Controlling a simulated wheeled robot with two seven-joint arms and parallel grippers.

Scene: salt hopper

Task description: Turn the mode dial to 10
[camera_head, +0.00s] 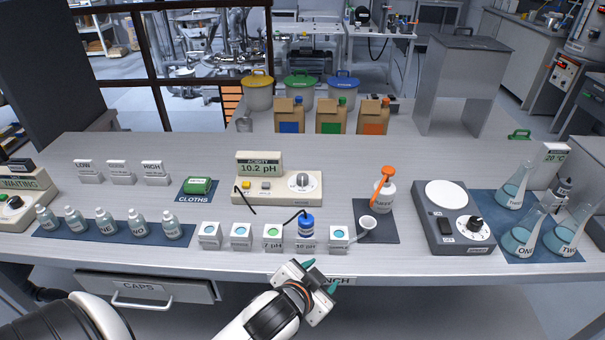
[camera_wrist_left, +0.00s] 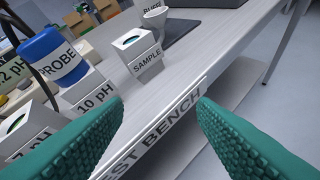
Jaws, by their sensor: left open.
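The acidity meter (camera_head: 272,190) stands mid-bench, and its display reads 10.2 pH. A round dial (camera_head: 302,181) sits on the right of its front panel; the marks around it are too small to read. My left gripper (camera_head: 321,276) is open and empty at the bench's front edge, well in front of the meter and dial. In the left wrist view its two green fingers (camera_wrist_left: 165,130) are spread apart before the bench edge, with nothing between them. The dial does not show in that view. My right gripper is not in view.
A blue probe pot (camera_head: 306,226) and a row of labelled boxes, including the sample box (camera_head: 339,237), stand between the gripper and meter. A spray bottle (camera_head: 385,192) is right of the meter. Farther right is a grey device (camera_head: 450,215) with its own dial.

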